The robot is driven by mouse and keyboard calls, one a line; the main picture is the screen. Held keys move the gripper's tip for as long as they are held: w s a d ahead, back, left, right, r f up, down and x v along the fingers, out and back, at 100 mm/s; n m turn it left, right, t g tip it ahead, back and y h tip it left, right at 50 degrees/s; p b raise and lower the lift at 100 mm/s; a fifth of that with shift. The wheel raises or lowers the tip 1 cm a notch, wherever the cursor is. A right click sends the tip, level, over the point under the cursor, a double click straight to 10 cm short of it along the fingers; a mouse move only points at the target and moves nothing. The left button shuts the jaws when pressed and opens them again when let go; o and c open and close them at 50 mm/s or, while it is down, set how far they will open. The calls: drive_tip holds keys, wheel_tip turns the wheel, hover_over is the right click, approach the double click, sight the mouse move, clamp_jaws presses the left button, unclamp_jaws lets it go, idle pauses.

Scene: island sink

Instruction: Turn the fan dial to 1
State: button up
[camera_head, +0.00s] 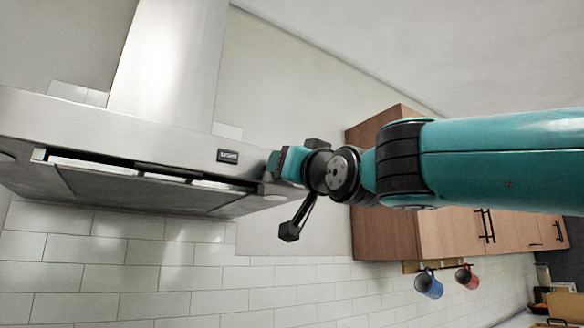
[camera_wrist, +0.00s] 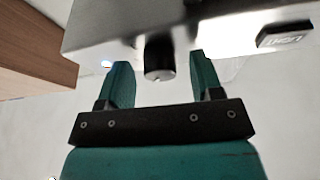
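The fan dial (camera_wrist: 159,60) is a small dark cylinder on the front of the steel range hood (camera_head: 120,128). In the wrist view it sits between the two teal fingers of my gripper (camera_wrist: 162,84), with a gap on each side. The fingers are open and do not appear to touch it. In the head view my gripper (camera_head: 284,164) is at the right end of the hood front and hides the dial. The dial's markings cannot be read.
A dark badge (camera_head: 228,156) sits on the hood front, left of my gripper. A wooden cabinet (camera_head: 384,232) hangs to the right, behind my arm. A blue mug (camera_head: 428,284) and a red mug (camera_head: 467,278) hang below it. Tiled wall lies beneath the hood.

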drive_tip(key=b+v, duration=1.2)
drive_tip(key=v, duration=0.5)
drive_tip(key=shift+b, duration=0.3)
drive_tip(key=shift+s+d+f, duration=0.15)
